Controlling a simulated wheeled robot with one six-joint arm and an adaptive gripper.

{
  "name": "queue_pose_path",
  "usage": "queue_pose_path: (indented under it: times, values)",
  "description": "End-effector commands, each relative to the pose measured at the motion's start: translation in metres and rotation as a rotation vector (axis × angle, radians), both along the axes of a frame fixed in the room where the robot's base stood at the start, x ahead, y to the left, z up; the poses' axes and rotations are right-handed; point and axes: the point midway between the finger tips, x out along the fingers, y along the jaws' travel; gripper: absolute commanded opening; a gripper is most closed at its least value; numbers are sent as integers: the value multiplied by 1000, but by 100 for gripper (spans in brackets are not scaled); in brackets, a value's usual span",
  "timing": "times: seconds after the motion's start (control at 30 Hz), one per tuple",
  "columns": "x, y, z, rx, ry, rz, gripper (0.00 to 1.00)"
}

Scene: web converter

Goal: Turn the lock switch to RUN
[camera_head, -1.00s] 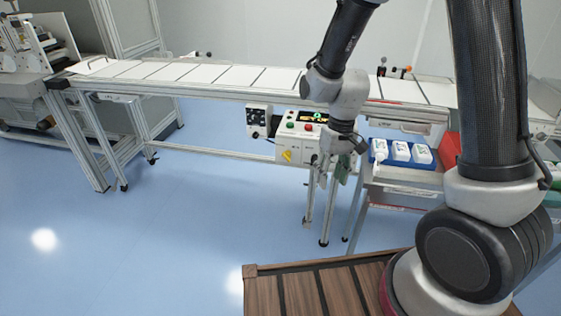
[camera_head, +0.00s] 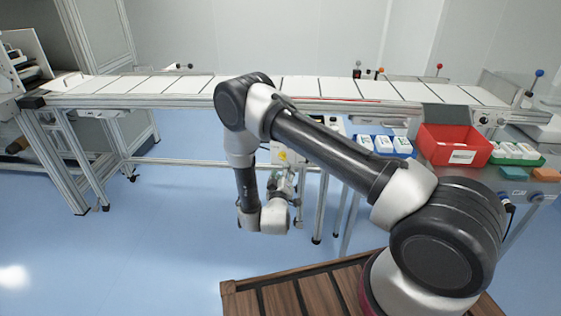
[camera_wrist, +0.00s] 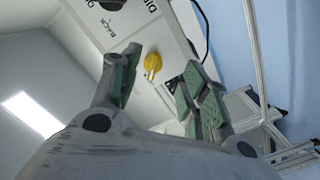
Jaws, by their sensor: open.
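The lock switch is a yellow knob (camera_wrist: 152,65) on the light face of the control box (camera_wrist: 135,25) in the wrist view. My gripper (camera_wrist: 155,82) is open, with one green-padded finger on each side of the knob in the picture. The knob shows between the fingertips; I see no contact. The RUN label cannot be made out. In the head view, my gripper (camera_head: 283,182) is in front of the control box (camera_head: 287,152), small and partly covered by my arm. The yellow knob (camera_head: 282,155) shows faintly there.
A long white conveyor (camera_head: 180,86) runs behind the box. To the right are a blue tray (camera_head: 365,148) of white bottles, a red bin (camera_head: 455,146) and a green tray (camera_head: 518,160). Grey frame legs (camera_head: 322,210) stand below. The blue floor (camera_head: 130,240) at left is open.

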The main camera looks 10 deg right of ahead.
Motion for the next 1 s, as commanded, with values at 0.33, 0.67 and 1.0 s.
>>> queue_pose_path:
  times: [0.33, 0.67, 1.0]
  values:
    - [39, -12, 9, -44, -26, 1, 45]
    - [73, -23, 9, -45, -22, 5, 45]
    - [75, -23, 9, -45, -21, 6, 30]
